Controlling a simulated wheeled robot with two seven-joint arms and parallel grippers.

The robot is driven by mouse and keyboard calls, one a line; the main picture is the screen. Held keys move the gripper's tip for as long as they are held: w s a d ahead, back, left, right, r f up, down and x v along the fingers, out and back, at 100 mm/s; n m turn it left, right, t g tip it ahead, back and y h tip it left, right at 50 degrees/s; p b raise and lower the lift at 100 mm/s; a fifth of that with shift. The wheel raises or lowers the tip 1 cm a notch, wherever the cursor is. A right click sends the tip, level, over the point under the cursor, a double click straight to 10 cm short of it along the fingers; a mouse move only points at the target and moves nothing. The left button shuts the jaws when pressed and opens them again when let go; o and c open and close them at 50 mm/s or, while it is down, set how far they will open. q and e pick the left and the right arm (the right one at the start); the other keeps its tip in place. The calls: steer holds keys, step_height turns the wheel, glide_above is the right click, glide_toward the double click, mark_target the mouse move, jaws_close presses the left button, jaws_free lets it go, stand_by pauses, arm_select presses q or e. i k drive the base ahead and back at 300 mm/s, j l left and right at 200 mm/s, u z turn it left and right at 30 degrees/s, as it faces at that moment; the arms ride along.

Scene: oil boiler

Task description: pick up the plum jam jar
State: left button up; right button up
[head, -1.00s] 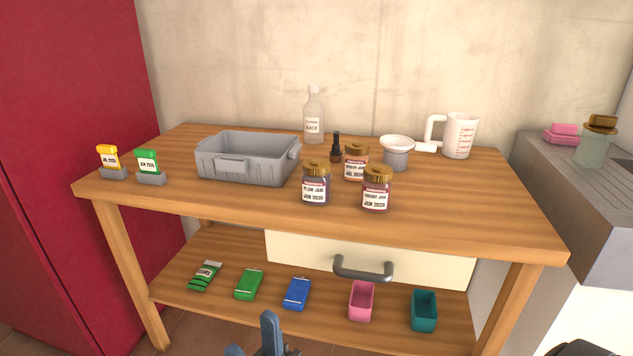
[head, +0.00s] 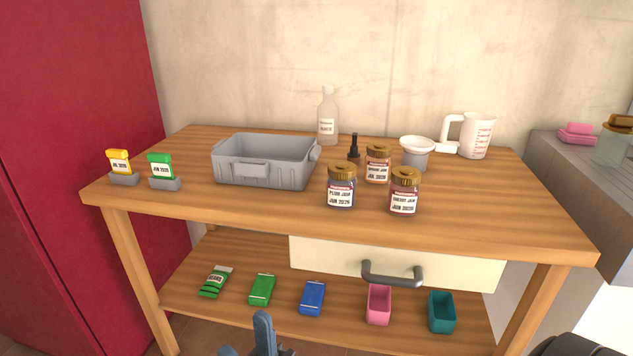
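The plum jam jar (head: 341,186) stands upright on the wooden table top, left of the cherry jam jar (head: 404,192). It has a gold lid, dark contents and a white label. A third jam jar (head: 378,165) stands behind and between them.
A grey bin (head: 265,162) stands left of the jars. A dark dropper bottle (head: 354,150), a clear bottle (head: 327,118), a funnel (head: 416,152) and a measuring jug (head: 474,136) stand behind. The drawer handle (head: 392,276) juts out below. The table's front right is clear.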

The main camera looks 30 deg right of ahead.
mark_target(342, 185)
steer(key=i+j+z, duration=0.1)
steer(key=z, duration=0.25)
steer(key=i+j+z, duration=0.1)
steer(key=z, duration=0.2)
steer(key=j+z, duration=0.35)
steer(key=i+l, duration=0.05)
steer(key=l, duration=0.05)
